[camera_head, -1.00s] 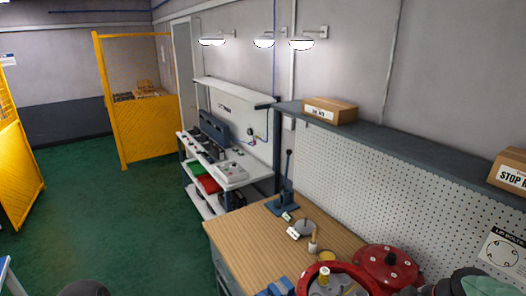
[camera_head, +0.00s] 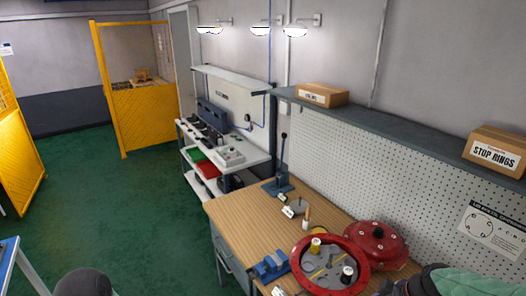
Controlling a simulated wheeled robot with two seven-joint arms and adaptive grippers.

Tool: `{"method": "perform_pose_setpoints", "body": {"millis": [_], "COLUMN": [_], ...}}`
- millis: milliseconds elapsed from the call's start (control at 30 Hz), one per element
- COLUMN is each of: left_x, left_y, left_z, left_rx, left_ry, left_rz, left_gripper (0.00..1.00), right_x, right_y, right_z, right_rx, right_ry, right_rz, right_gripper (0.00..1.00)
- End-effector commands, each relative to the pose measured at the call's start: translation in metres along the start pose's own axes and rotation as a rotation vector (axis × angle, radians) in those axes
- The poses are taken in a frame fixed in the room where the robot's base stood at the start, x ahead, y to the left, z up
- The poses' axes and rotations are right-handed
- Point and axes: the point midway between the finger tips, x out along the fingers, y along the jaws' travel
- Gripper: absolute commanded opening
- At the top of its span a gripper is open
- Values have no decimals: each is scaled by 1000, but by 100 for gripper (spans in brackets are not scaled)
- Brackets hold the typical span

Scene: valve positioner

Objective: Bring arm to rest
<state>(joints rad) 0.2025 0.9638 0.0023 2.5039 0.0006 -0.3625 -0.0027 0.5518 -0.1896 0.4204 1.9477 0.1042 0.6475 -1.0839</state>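No gripper fingers show in the head view. A dark rounded part of my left arm (camera_head: 84,283) shows at the bottom left edge. Part of my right arm (camera_head: 440,280), dark and green, shows at the bottom right, beside the wooden workbench (camera_head: 243,218). On the bench stand an open red round housing (camera_head: 362,264) with a yellow part and a black part inside, and a red lidded round housing (camera_head: 375,240) behind it. What either hand holds is out of view.
A blue vise (camera_head: 270,266) sits at the bench's front edge, and a lever press (camera_head: 282,170) stands at its far end. A cardboard box labelled STOP RINGS (camera_head: 497,152) is on the shelf (camera_head: 400,124). Green floor (camera_head: 120,200) is open at left, before the yellow gates (camera_head: 140,115).

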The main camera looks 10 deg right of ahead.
Motion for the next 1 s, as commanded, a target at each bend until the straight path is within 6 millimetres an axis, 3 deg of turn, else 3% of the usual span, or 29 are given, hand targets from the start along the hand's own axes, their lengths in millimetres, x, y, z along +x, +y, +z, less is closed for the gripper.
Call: {"method": "perform_pose_setpoints", "body": {"millis": [167, 367, 700, 1000], "left_x": [0, 0, 0, 0], "left_y": [0, 0, 0, 0], "left_z": [0, 0, 0, 0], "left_rx": [0, 0, 0, 0], "left_ry": [1, 1, 1, 1], "left_rz": [0, 0, 0, 0], "left_gripper": [40, 40, 40, 40], "right_x": [43, 112, 215, 272], "right_y": [-13, -42, -119, -195], "right_z": [3, 11, 45, 89], "right_rx": [72, 201, 428, 607], "right_ry": [-28, -74, -164, -242], "right_rz": [-29, -65, -108, -131], "right_gripper": [63, 63, 63, 63]}}
